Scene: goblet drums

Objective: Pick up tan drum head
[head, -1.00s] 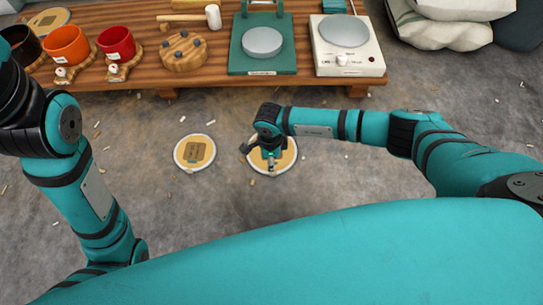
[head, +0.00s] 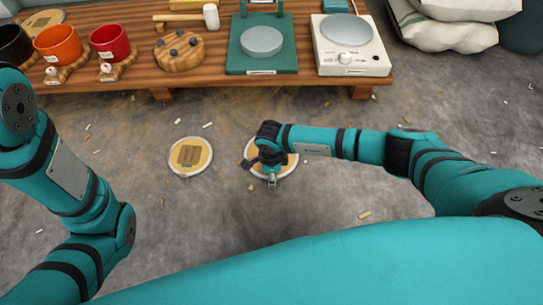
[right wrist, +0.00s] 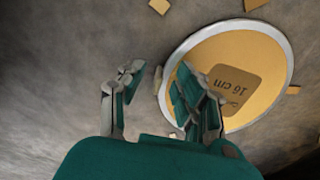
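Two round tan drum heads with pale rims lie flat on the grey floor in the head view. The left one (head: 190,155) is clear of my arms and bears a darker label. The right one (head: 285,160) lies partly hidden under my right gripper (head: 262,172). In the right wrist view a tan drum head (right wrist: 268,62) with a "16 cm" label is at upper right. My right gripper (right wrist: 157,82) is open there, with one finger overlapping the drum head's near-left part and the other left of its rim. Contact cannot be told. My left gripper is out of view.
A wooden bench (head: 130,82) stands behind the drum heads, holding a red pot (head: 108,42), an orange pot (head: 57,45), a green press (head: 285,60) and a white scale-like device (head: 375,62).

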